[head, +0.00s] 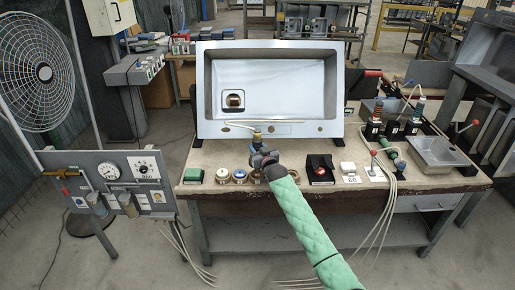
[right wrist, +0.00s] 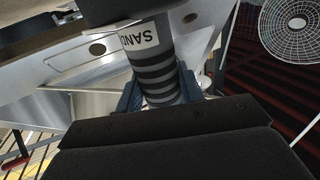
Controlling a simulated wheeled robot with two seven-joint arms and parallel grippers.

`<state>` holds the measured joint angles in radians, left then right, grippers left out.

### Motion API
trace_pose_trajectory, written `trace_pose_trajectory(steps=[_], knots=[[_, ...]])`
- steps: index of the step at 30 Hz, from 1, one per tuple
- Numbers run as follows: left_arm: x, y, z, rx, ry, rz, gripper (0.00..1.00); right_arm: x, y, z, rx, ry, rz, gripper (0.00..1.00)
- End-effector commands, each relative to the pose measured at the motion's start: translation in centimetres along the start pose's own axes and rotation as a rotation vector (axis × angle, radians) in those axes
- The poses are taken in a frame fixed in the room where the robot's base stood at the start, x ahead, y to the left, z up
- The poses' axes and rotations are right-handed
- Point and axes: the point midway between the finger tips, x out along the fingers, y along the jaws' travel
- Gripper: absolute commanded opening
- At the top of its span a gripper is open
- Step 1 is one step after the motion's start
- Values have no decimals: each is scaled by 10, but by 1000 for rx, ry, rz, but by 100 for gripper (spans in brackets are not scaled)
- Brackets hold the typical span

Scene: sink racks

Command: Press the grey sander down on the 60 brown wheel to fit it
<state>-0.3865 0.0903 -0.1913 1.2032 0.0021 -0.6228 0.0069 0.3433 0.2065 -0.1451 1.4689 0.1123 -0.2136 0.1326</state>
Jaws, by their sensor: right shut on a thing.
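My right gripper (head: 263,160) is over the front middle of the workbench. It is shut on the grey sander (right wrist: 160,72), a grey cylinder with black bands and a white label reading "SAND". In the head view only the sander's top (head: 257,137) shows above the jaws. Its lower end is hidden by my gripper. Several small round wheels stand along the bench front left of my arm, including a brownish one (head: 222,176) and a bluish one (head: 239,175). I cannot tell which is the 60 brown wheel, or whether the sander touches one. My left gripper is not in view.
A large metal sink (head: 270,128) stands behind the gripper. A green block (head: 194,175) is at the left. A black-and-red box (head: 320,172) and a card marked 60 (head: 350,179) are to the right. Upright tools (head: 374,122) and a grey tray (head: 437,152) stand farther right.

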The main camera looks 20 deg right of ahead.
Motion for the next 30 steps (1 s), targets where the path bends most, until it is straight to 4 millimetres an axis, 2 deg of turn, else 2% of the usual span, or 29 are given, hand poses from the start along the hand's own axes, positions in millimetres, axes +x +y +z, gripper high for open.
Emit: trace_pose_trajectory(steps=[30], knots=[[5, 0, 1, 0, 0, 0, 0, 0, 0, 9, 0, 2, 0, 1]])
